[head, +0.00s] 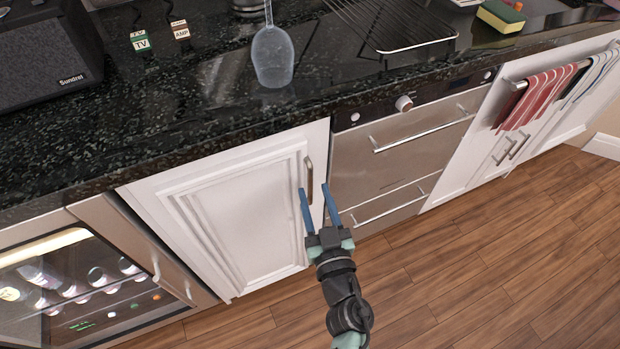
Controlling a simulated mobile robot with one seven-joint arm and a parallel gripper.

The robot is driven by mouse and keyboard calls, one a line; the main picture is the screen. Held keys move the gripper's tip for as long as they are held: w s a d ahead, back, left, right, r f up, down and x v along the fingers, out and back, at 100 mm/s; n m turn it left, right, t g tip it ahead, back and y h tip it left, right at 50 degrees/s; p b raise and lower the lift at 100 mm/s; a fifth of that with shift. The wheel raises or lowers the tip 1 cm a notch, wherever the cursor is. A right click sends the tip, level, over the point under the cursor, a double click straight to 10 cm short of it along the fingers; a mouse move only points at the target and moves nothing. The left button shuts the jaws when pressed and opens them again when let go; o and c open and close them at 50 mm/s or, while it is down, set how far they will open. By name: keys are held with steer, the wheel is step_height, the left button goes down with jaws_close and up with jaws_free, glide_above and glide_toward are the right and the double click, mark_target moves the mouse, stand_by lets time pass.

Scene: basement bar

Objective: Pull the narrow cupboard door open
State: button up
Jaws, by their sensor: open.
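The narrow cupboard door (235,215) is white with a raised panel, under the dark counter. It looks shut. Its upright metal handle (309,180) is near the door's upper right edge. My gripper (316,192) has two blue fingers, spread apart and pointing at the door. In the picture the handle appears between the fingertips, just above them. Whether the fingers reach around the handle in depth I cannot tell. Nothing is held.
A glass-fronted drinks cooler (80,285) stands left of the door. A steel oven (400,150) with bar handles is to the right. A wine glass (272,55) and a wire rack (390,22) are on the counter (200,110). The wooden floor (500,260) is clear.

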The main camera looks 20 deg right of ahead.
mark_target(311, 181)
steer(key=w, duration=0.3)
steer(key=w+b, duration=0.1)
steer(key=shift+w+d, duration=0.4)
jaws_close()
stand_by(1.1)
